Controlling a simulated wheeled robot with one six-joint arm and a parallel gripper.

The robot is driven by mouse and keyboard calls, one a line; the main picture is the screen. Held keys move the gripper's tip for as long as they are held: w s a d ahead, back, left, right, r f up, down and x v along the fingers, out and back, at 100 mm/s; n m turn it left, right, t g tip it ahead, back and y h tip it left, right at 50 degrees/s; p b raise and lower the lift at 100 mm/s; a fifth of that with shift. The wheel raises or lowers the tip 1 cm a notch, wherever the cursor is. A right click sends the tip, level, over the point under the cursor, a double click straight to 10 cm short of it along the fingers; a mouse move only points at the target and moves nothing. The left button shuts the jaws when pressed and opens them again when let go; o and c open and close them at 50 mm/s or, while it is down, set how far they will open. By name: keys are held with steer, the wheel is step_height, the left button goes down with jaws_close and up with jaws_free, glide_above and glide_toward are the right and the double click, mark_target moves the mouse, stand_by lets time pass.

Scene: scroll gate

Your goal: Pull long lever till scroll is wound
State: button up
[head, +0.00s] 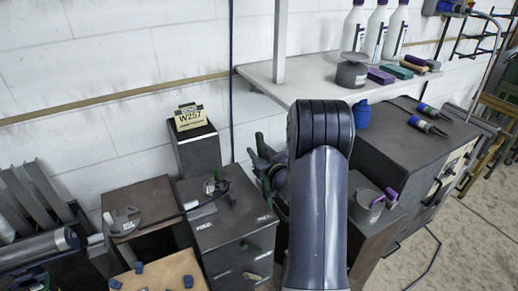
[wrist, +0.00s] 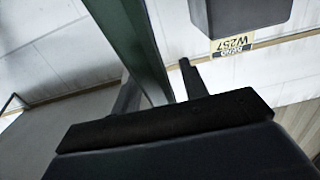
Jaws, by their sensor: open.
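My gripper (wrist: 155,88) is open in the wrist view, with one dark finger on each side of a long dark-green bar (wrist: 136,40). The bar looks like a lever; I cannot tell whether the fingers touch it. In the head view my arm hides the gripper. Green handles (head: 262,146) stand on a dark mechanism just left of my arm, and I cannot tell which is the long lever. A grey cabinet (head: 235,225) with small green knobs stands left of it. No scroll can be made out for certain.
A yellow W257 sign (head: 190,118) tops a dark post (head: 199,152). A wall shelf (head: 305,86) holds white bottles (head: 375,35) and small blocks. Right of my arm is a dark cabinet (head: 405,150) with tools on top. Bare floor (head: 470,235) lies at right.

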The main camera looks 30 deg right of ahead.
steer(key=shift+w, duration=0.25)
jaws_close()
stand_by(0.3)
